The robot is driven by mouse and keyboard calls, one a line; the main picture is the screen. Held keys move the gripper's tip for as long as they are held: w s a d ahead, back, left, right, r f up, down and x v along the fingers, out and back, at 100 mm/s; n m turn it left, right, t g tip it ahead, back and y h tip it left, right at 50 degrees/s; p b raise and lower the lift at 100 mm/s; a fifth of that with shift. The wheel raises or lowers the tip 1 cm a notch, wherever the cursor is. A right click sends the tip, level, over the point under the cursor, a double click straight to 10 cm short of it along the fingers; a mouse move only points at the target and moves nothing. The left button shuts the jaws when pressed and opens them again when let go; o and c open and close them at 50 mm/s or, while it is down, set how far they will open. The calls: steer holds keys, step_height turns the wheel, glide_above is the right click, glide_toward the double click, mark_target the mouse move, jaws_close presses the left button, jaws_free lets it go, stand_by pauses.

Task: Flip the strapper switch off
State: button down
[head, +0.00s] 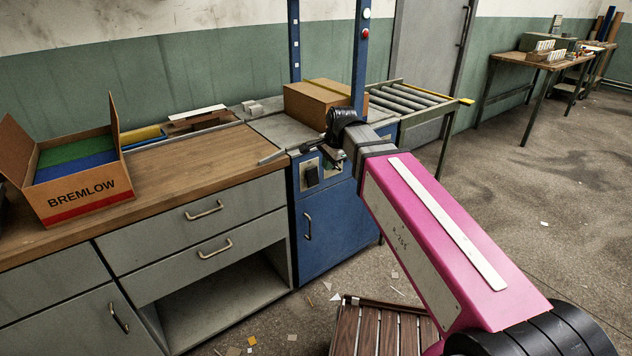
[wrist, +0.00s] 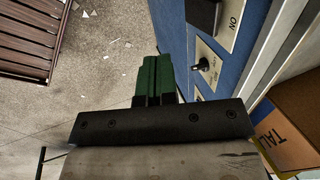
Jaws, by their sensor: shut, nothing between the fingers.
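The strapper is a blue cabinet (head: 326,232) with a blue arch and a grey top. On its front is a cream plate with a black switch (head: 311,176); in the wrist view this black switch (wrist: 203,14) is cut by the top edge, with "ON" printed on its plate. A smaller plate beside it carries a black knob (wrist: 203,64). I cannot tell how either is set. My gripper (head: 322,154) is in front of the cabinet's upper front, right of the black switch. Its green fingers (wrist: 157,72) are shut and empty, apart from the knob and switch.
A cardboard box (head: 316,102) sits on the strapper under the arch, with a roller table (head: 405,98) behind it. A wooden workbench (head: 180,165) with a BREMLOW box (head: 88,190) adjoins at left. A slatted wooden piece (head: 375,330) stands on the floor below my arm.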

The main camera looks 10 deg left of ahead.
mark_target(313, 184)
steer(key=shift+f, duration=0.1)
steer(key=w+a+f, duration=0.1)
steer(key=f, duration=0.2)
steer(key=w+a+f, duration=0.1)
steer(key=a+f, duration=0.1)
steer(key=f, duration=0.1)
steer(key=w+a+f, duration=0.1)
steer(key=w+f, duration=0.1)
steer(key=f, duration=0.2)
steer(key=shift+a, duration=0.3)
steer(key=shift+w+a+f, duration=0.1)
steer(key=shift+w+a, duration=0.2)
steer(key=shift+w+a+f+t+y, duration=0.2)
steer(key=shift+a+t+y, duration=0.05)
steer(key=shift+t+y, duration=0.15)
steer(key=shift+r, duration=0.2)
